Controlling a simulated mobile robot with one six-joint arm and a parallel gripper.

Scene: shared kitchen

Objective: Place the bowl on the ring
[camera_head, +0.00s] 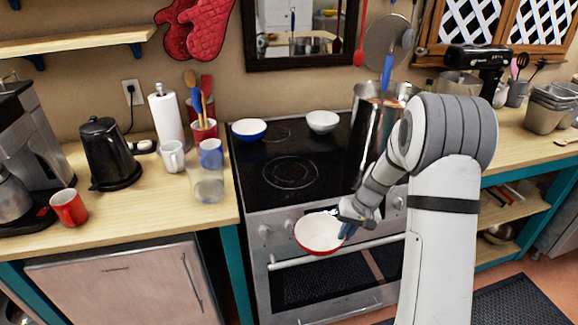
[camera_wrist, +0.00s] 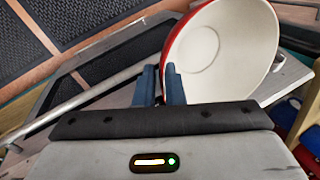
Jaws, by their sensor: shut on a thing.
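A red bowl with a white inside (camera_head: 318,232) is held in front of the stove, at about the height of its knobs. My gripper (camera_head: 346,230) is shut on the bowl's rim, on its right side. In the wrist view the two blue fingers (camera_wrist: 161,85) pinch the rim of the bowl (camera_wrist: 225,50), which is tilted in that picture. The black stovetop has a ring (camera_head: 290,172) marked near its front left, with nothing on it. Another ring (camera_head: 275,134) lies behind it, partly hidden by a blue bowl.
A blue bowl with a white inside (camera_head: 249,130) and a white bowl (camera_head: 323,121) stand at the back of the stovetop. A tall steel pot (camera_head: 374,125) stands on its right. A glass (camera_head: 207,185) and mugs stand on the left counter. The stovetop's front middle is clear.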

